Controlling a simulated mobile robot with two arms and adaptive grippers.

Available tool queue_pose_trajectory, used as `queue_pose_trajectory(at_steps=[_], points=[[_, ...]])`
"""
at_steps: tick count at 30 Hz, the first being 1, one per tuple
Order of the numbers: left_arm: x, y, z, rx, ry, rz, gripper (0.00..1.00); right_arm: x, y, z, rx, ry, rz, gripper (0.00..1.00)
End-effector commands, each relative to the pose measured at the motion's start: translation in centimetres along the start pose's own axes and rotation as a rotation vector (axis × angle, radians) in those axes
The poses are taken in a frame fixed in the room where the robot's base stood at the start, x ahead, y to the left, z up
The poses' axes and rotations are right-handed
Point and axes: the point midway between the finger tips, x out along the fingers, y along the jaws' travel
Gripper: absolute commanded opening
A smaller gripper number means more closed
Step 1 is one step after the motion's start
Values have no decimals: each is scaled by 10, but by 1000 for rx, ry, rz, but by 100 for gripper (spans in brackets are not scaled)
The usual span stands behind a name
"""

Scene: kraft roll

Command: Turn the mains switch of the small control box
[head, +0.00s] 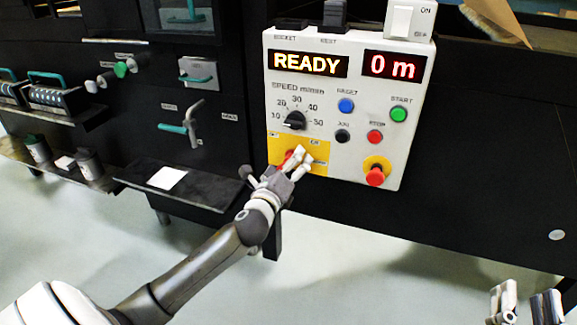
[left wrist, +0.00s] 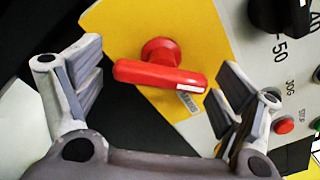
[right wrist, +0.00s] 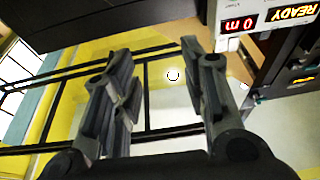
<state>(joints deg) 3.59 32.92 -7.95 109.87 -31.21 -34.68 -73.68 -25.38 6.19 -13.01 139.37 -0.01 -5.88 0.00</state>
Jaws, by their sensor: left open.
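The white control box (head: 350,150) hangs on a black panel, its displays lit "READY" and "0 m". The red mains switch (left wrist: 160,75) sits on the yellow plate (left wrist: 205,35) at the box's lower left. In the left wrist view, its bar handle lies between the spread fingers of my left gripper (left wrist: 163,80), with gaps at both ends. In the head view, this gripper (head: 288,165) partly hides the switch (head: 287,156). My right gripper (head: 526,305) is open and empty at the lower right; the right wrist view shows nothing between its fingers (right wrist: 155,80).
A red push-button on a yellow base (head: 375,174) juts from the box's lower right. A black speed knob (head: 295,120) sits above the switch. A black shelf with a white card (head: 167,178) projects at left. The floor below the box is clear.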

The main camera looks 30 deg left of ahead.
Motion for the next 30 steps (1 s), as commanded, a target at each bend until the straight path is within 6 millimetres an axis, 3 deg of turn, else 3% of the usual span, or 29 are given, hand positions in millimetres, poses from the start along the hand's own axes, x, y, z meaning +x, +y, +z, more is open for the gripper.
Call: queue_pose_trajectory(at_steps=[2,13,20,30], points=[[0,0,0,0,0,0,89,0,0,0,0,0,0,40],[0,0,0,0,0,0,43,0,0,0,0,-1,1,40],[0,0,0,-19,0,2,43,1,0,2,0,-16,1,40],[0,-2,2,-193,-1,3,43,-13,8,53,-8,-316,17,40]])
